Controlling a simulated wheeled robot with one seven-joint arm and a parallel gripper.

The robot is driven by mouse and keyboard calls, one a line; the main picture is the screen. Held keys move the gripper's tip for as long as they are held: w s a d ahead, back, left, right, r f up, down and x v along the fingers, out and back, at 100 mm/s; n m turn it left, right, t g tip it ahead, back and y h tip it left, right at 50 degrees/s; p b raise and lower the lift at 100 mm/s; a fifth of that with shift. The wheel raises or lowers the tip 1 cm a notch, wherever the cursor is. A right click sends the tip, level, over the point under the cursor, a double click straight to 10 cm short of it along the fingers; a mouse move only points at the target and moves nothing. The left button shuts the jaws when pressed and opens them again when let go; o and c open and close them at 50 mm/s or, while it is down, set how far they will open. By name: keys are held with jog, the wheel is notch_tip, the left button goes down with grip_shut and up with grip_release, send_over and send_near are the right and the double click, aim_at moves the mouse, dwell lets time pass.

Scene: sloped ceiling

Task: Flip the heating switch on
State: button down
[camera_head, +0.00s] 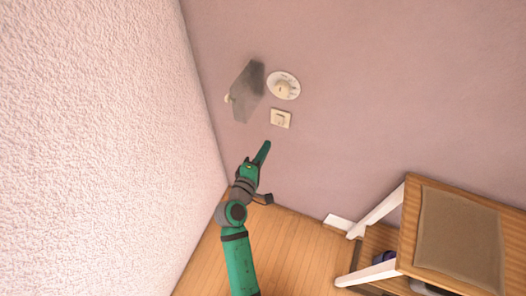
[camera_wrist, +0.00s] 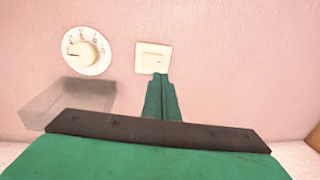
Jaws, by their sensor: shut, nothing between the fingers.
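A small cream square switch (camera_head: 281,118) is on the pink wall, below a round white dial (camera_head: 284,86). In the wrist view the switch (camera_wrist: 153,57) is right of the dial (camera_wrist: 87,50), which has markings around a central knob. Which of these is the heating switch, the frames do not label. My green gripper (camera_head: 265,147) points up at the wall just below the square switch. In the wrist view its closed fingertips (camera_wrist: 160,78) are at the switch's lower edge; whether they touch it I cannot tell. The gripper is shut and empty.
A grey translucent panel (camera_head: 247,92) juts from the wall left of the dial. A textured white wall (camera_head: 100,130) rises close on the left. A wooden chair or bench (camera_head: 410,235) stands at the lower right. Wooden floor (camera_head: 290,250) lies between.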

aim_at(278, 124)
jog(key=x, duration=0.9)
jog(key=shift+w+d, duration=0.1)
jog(key=shift+w, duration=0.3)
